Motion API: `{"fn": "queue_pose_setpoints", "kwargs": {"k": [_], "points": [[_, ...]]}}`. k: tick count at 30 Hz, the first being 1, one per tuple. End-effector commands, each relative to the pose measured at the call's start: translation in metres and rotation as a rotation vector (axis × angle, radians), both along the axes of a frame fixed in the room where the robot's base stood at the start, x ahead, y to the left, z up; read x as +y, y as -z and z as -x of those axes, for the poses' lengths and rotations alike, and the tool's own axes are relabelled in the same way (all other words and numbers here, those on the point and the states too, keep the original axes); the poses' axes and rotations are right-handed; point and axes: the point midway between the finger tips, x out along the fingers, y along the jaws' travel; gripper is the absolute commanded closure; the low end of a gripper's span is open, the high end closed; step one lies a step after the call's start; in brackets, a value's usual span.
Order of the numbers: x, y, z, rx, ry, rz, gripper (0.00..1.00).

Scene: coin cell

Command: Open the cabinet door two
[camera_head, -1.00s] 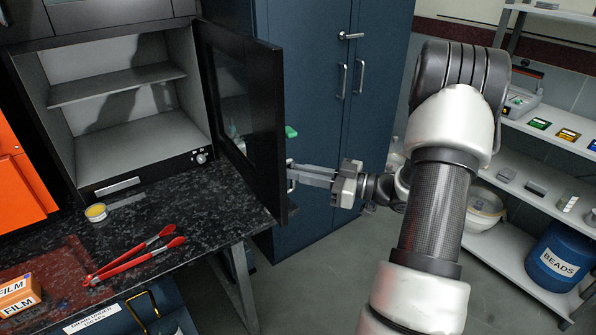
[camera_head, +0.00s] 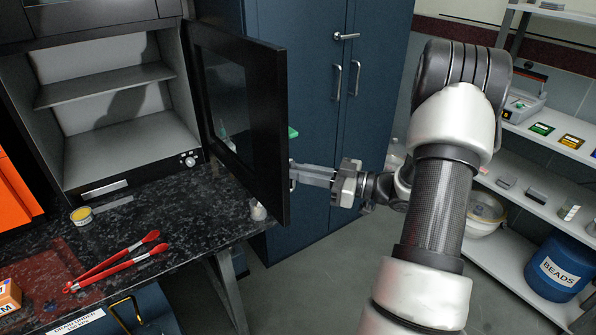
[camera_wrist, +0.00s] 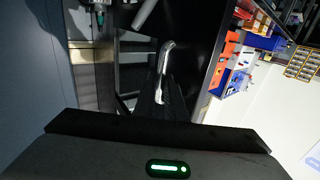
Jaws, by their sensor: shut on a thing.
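The black-framed cabinet door (camera_head: 265,140) with a dark glass pane stands wide open at the right side of the bench-top cabinet (camera_head: 120,188). The grey interior with one shelf (camera_head: 105,84) shows. My gripper (camera_head: 297,174) reaches from the right to the outer face of the door near its free edge. It is shut on the door's handle, which is mostly hidden by the fingers in the head view. In the wrist view a silver bar handle (camera_wrist: 164,65) shows straight ahead of my gripper.
The black speckled bench (camera_head: 190,225) holds red-handled tongs (camera_head: 115,262), a small yellow-topped tin (camera_head: 82,215) and a film box (camera_head: 9,296). A tall blue cabinet (camera_head: 310,60) stands behind the door. Shelves with a blue beads drum (camera_head: 560,265) stand at the right.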

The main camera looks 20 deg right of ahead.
Motion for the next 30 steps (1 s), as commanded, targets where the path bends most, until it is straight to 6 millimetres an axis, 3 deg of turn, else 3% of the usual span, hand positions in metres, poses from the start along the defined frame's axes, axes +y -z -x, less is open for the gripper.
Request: {"fn": "queue_pose_setpoints", "kwargs": {"k": [1,5,6,9,20,30], "points": [[-0.015,-0.003,-0.009,-0.011,0.046,0.015,1.0],[-0.017,-0.003,-0.009,-0.01,0.049,0.016,1.0],[-0.017,-0.003,-0.009,-0.01,0.05,0.016,0.84],[-0.017,-0.003,-0.008,-0.01,0.051,0.016,0.71],[-0.021,-0.003,-0.005,-0.009,0.052,0.015,0.71],[-0.069,-0.003,0.041,-0.009,0.049,0.014,0.71]]}}
